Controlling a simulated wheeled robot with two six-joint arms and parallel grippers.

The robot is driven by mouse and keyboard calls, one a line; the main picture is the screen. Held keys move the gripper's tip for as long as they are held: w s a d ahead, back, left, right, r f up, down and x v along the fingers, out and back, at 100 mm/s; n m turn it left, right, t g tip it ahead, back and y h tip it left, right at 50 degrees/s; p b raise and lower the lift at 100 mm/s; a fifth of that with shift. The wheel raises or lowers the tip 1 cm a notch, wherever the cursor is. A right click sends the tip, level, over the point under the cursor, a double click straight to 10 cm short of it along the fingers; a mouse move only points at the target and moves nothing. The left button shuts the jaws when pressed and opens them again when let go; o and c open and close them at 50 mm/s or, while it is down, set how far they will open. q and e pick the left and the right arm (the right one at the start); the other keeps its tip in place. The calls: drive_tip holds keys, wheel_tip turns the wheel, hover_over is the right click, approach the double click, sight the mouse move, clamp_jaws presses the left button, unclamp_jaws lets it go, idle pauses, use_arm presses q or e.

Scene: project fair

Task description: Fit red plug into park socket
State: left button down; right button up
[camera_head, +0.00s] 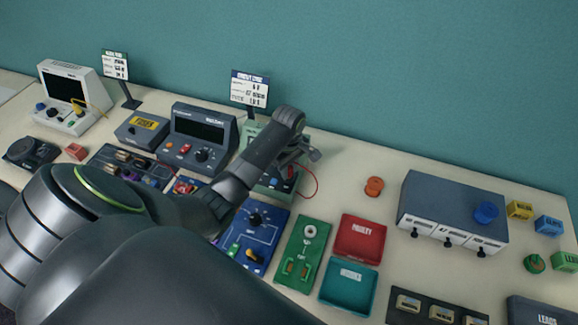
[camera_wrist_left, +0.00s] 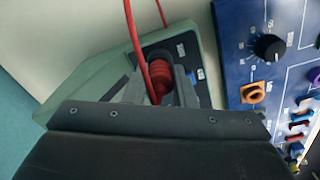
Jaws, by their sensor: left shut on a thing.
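My left gripper (camera_head: 288,166) reaches over the pale green device (camera_head: 262,187) at mid-table. Its jaws are shut on the red plug (camera_wrist_left: 160,80), a ribbed red body that sits between the two fingers in the left wrist view. A red cord (camera_head: 316,182) loops from the plug to the right. The plug is above the device's dark panel (camera_wrist_left: 187,47), which bears small white labels and a blue one. The plug's tip and any socket under it are hidden by the fingers, so I cannot tell whether it is seated. My right gripper is not in view.
A blue panel (camera_head: 268,232) with a dark knob is close beside the device. A dark grey meter (camera_head: 199,136) stands left of it. A sign (camera_head: 250,88) rises behind. Red (camera_head: 361,236) and teal (camera_head: 349,287) trays lie to the right. Table around the orange spool (camera_head: 374,186) is free.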

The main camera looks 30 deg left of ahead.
use_arm(q)
drive_tip(key=shift+f, duration=0.35)
drive_tip(key=c, duration=0.6)
unclamp_jaws()
drive_tip(key=shift+c, duration=0.2)
drive_tip(key=shift+r, duration=4)
